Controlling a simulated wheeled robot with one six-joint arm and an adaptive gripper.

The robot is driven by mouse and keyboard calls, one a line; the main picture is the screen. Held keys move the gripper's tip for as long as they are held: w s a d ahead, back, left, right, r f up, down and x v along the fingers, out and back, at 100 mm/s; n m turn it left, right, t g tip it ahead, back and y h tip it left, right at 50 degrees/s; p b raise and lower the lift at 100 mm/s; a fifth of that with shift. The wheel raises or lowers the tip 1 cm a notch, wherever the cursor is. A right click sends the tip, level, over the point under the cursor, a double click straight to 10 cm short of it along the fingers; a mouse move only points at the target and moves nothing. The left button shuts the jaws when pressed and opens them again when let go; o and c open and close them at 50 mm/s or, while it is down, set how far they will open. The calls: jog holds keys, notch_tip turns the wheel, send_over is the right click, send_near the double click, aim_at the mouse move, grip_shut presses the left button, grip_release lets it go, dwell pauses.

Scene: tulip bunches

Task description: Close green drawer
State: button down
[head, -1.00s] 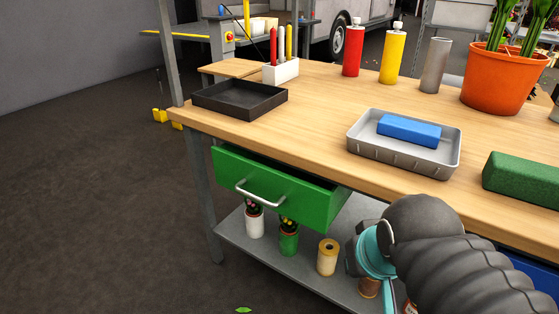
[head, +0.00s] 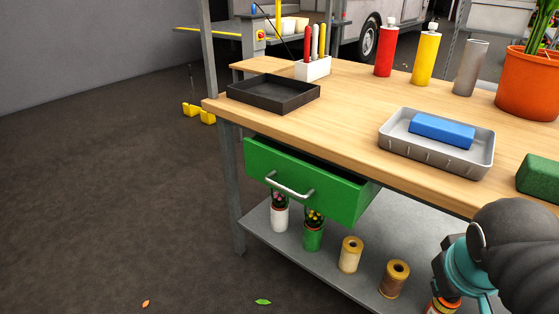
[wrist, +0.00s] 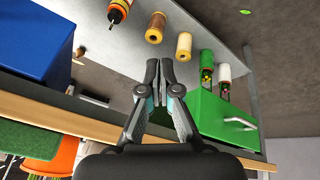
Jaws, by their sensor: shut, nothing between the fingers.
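The green drawer (head: 305,186) hangs under the left part of the wooden workbench and is pulled out, with its dark inside showing along the top edge. A silver bar handle (head: 289,187) is on its front. In the wrist view the green drawer (wrist: 216,118) is right of my gripper (wrist: 159,66), with its handle (wrist: 240,124) farther right. My gripper is shut and empty, its fingertips together, and apart from the drawer. In the head view only my arm shows at the lower right; the fingers are out of view there.
The workbench (head: 350,128) carries a black tray (head: 275,98), a grey tray (head: 399,150) with a blue block (head: 441,131), and bottles. A lower shelf (head: 330,262) holds small pots and twine spools. A blue drawer (wrist: 38,45) shows in the wrist view.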

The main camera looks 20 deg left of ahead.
jog(key=w+a+n+h+b, duration=0.3)
jog(key=w+a+n+h, duration=0.15)
jog(key=w+n, duration=0.5)
jog(key=n+t+h+b, duration=0.1)
jog(key=n+t+b, duration=0.4)
jog(key=n+t, duration=1.05)
send_near(271, 155)
jog(key=w+r+n+g, duration=0.1)
jog(key=w, duration=0.1)
jog(key=w+d+n+g, duration=0.1)
jog(key=w, duration=0.1)
jog(key=w+d+r+n+g+b, duration=0.1)
jog(key=w, duration=0.1)
jog(key=shift+w+d+r+g, duration=0.15)
jog(key=shift+w+r+g, duration=0.1)
jog(key=shift+r, duration=0.1)
